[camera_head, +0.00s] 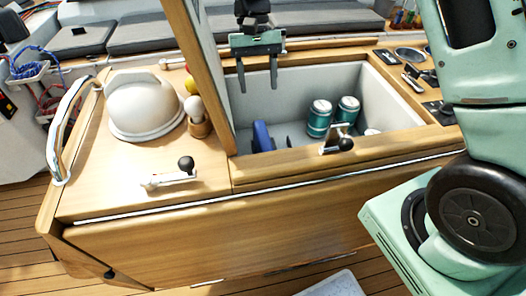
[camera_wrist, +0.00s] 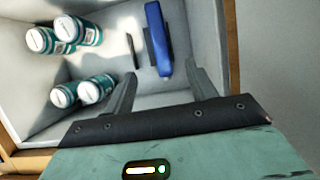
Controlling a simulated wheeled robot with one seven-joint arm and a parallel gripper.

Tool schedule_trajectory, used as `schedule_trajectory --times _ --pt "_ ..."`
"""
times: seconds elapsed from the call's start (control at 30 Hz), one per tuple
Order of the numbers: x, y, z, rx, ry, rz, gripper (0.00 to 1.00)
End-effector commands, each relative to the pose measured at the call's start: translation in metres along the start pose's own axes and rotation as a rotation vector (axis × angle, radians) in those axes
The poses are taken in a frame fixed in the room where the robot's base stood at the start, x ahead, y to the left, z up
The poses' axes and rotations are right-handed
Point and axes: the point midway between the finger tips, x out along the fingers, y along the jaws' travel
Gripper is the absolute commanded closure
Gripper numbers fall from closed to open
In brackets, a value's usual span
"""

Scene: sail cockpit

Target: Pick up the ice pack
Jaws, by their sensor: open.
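The ice pack looks to be the blue slab (camera_head: 262,136) standing inside the open cooler well, near its front left corner. Its lower part is hidden by the front rim in the head view. In the wrist view the blue slab (camera_wrist: 157,40) lies beyond my fingertips, between their lines and nearer the right finger. My gripper (camera_head: 258,90) is open and empty, pointing down over the left part of the well. Both fingers also show in the wrist view (camera_wrist: 161,74), apart from the slab.
The well (camera_head: 290,82) has pale walls and a wooden rim. Teal cans (camera_head: 319,118) stand right of the slab. A raised wooden lid (camera_head: 205,65) borders the well's left side. A latch (camera_head: 337,138) sits on the front rim. A white dome (camera_head: 143,104) rests on the left counter.

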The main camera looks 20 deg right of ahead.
Motion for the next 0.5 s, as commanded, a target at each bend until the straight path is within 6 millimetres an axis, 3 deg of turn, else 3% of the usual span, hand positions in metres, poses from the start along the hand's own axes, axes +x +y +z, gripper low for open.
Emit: schedule_trajectory --times 0.5 --pt "0.099 0.0 0.001 0.0 -0.005 0.002 0.44"
